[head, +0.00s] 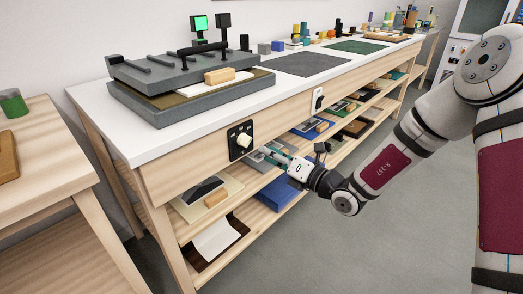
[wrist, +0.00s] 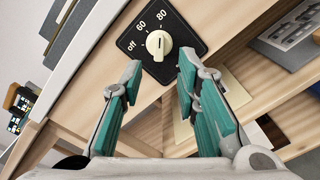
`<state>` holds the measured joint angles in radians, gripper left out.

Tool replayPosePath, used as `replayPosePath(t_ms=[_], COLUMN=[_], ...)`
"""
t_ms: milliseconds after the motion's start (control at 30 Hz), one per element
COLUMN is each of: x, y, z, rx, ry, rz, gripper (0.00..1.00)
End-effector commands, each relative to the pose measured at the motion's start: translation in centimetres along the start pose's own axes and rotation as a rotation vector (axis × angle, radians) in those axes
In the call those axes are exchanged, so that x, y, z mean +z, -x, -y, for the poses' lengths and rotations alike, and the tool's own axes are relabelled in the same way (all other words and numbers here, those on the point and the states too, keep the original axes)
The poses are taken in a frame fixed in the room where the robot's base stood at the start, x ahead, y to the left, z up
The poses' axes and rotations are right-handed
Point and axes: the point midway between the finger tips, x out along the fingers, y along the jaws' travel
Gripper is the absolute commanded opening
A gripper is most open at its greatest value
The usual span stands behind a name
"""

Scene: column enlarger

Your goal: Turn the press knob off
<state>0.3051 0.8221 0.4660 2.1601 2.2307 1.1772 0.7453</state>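The cream press knob (wrist: 159,44) sits on a black dial plate (wrist: 172,66) marked off, 60 and 80. Its dark pointer line looks aimed up, close to the 80 mark. In the head view the knob (head: 244,140) is on the wooden front of the bench, below the grey press (head: 190,80). My gripper (wrist: 157,78) is open and empty, its teal-padded fingers apart just short of the plate, one on each side of the knob's lower end in the wrist view. In the head view my gripper (head: 272,156) is right of the knob and slightly lower.
A second white control (head: 318,99) is farther along the bench front. Shelves under the bench hold boards, blue trays (head: 283,190) and wooden blocks. A side table (head: 40,160) stands at the left. The grey floor (head: 350,240) in front is clear.

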Motion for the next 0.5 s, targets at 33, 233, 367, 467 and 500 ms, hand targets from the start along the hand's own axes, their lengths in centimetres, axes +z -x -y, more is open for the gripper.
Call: replayPosePath(t_ms=[33,233,367,467,500], x=[-0.1,-0.1,-0.1,-0.1,-0.1], y=[-0.4,-1.8,-2.8,-3.5,-3.8], z=[0.0,0.1,0.1,0.1,0.0], rx=[0.002,0.001,0.001,0.001,0.001], ry=[0.001,0.002,0.003,0.003,0.003], rz=[-0.001,-0.001,-0.001,-0.001,-0.001], gripper=[0.29,0.29,0.29,0.29,0.29])
